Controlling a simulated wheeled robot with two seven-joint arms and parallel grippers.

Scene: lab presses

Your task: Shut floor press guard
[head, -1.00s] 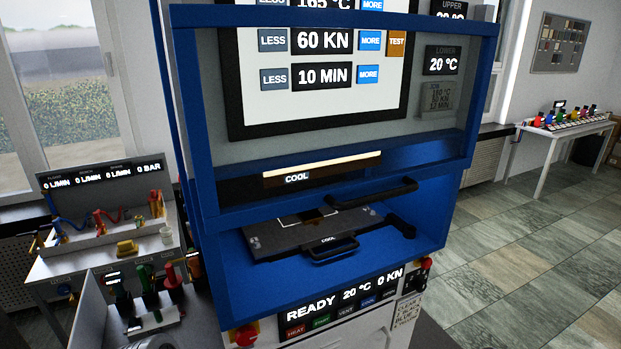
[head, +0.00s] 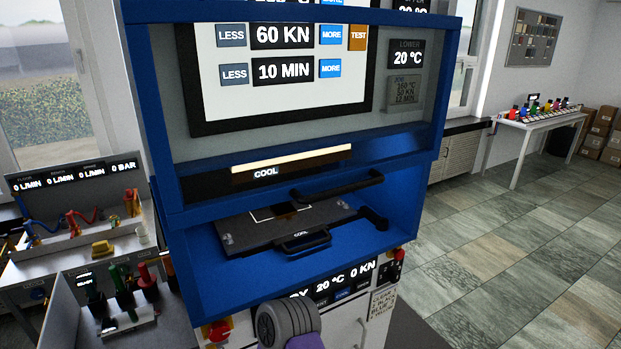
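The floor press (head: 191,293) stands in the middle of the head view, with a blue frame. Its guard (head: 151,122), a blue-framed clear panel, is raised in front of the screen. The opening below it is uncovered. Inside, a dark lower plate with a COOL label (head: 262,232) and handle lies under the upper platen with a COOL label (head: 265,172). A black bar handle (head: 340,191) crosses in front of the opening; what it is fixed to is unclear. A grey ribbed, purple-ended part of my arm is at the bottom. Neither gripper's fingers show.
A control strip (head: 335,287) reading 20 °C and 0 KN is below the opening, partly covered by my arm. A red button (head: 216,331) is at its left. Benches with gauges and levers (head: 124,301) stand close at left. The tiled floor at right (head: 500,260) is clear.

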